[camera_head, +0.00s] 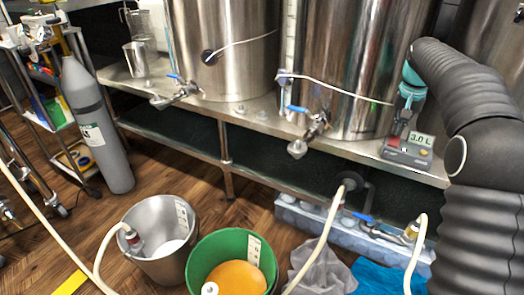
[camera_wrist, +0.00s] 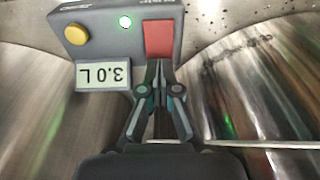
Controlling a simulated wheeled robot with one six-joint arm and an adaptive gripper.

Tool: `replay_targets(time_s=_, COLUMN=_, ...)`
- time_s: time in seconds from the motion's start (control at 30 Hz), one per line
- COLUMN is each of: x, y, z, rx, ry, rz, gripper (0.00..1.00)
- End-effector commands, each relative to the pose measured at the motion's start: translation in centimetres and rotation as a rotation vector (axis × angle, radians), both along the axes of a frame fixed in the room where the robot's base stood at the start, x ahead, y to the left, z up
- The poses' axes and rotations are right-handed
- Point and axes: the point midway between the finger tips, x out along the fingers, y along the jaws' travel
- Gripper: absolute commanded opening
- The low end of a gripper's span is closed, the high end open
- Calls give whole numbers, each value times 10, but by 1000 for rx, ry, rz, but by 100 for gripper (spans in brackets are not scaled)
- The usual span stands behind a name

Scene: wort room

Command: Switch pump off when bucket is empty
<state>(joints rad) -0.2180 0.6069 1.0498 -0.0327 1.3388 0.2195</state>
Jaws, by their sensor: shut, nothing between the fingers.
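The grey control box (camera_head: 412,158) sits on the steel bench at right; its display reads 3.0 L. In the head view my gripper (camera_head: 405,122) is just above the box. A steel bucket (camera_head: 160,265) has a hose end inside and a pale interior. A green bucket (camera_head: 200,260) holds orange-brown contents.
Large steel vessels (camera_head: 345,70) with blue-handled taps stand behind the box. A dark round device (camera_head: 357,188) with hoses sits on a pale crate (camera_head: 300,215) below the bench. A grey gas cylinder (camera_head: 95,130) stands at left. Hoses cross the floor.

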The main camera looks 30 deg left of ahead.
Motion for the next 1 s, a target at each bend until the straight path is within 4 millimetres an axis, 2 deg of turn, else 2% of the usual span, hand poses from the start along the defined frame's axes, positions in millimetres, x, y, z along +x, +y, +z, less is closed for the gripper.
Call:
replay_targets(time_s=0.57, x=0, y=0, z=-16, rx=0, ry=0, rz=0, gripper=0)
replay_targets(time_s=0.77, x=0, y=0, z=-9, rx=0, ry=1, rz=0, gripper=0)
replay_targets(time_s=1.0, x=0, y=0, z=11, rx=0, ry=0, rz=0, gripper=0)
